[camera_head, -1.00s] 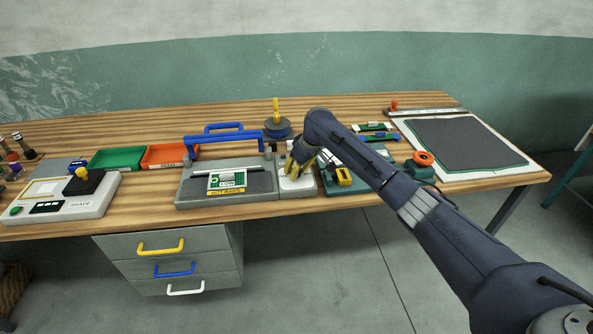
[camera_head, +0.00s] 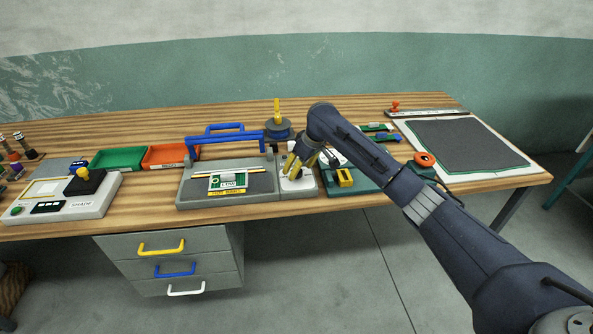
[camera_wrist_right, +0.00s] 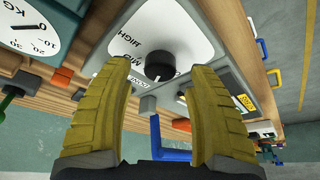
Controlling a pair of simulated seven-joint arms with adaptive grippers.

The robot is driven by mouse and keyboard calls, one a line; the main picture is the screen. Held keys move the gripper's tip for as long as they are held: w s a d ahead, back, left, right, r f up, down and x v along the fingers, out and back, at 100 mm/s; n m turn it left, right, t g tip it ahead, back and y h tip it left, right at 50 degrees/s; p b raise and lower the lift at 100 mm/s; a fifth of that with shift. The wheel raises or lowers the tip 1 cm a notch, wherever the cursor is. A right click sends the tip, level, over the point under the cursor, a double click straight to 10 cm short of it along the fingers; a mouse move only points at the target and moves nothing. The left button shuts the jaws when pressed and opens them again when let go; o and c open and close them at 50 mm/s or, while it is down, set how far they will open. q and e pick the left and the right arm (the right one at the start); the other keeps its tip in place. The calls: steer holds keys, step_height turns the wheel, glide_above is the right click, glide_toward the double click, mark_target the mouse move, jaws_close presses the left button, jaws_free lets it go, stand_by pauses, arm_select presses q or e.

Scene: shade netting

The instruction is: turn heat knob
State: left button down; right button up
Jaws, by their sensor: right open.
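The heat knob (camera_wrist_right: 160,66) is a small black round knob on a white dial plate (camera_wrist_right: 135,45) with "HIGH" and "MID" lettering. In the wrist view it sits between and just beyond my yellow fingertips. My right gripper (camera_wrist_right: 158,84) is open, with a finger on each side of the knob and visible gaps to it. In the head view, my right gripper (camera_head: 298,164) is over the white control panel (camera_head: 298,186), and its fingers largely hide the knob. My left gripper is not in view.
The grey sealer (camera_head: 255,193) with its blue handle (camera_head: 224,137) and "HOT BARS" label is just left of the panel. A dial scale (camera_wrist_right: 30,28) shows in the wrist view.

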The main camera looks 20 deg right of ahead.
steer(key=v, duration=1)
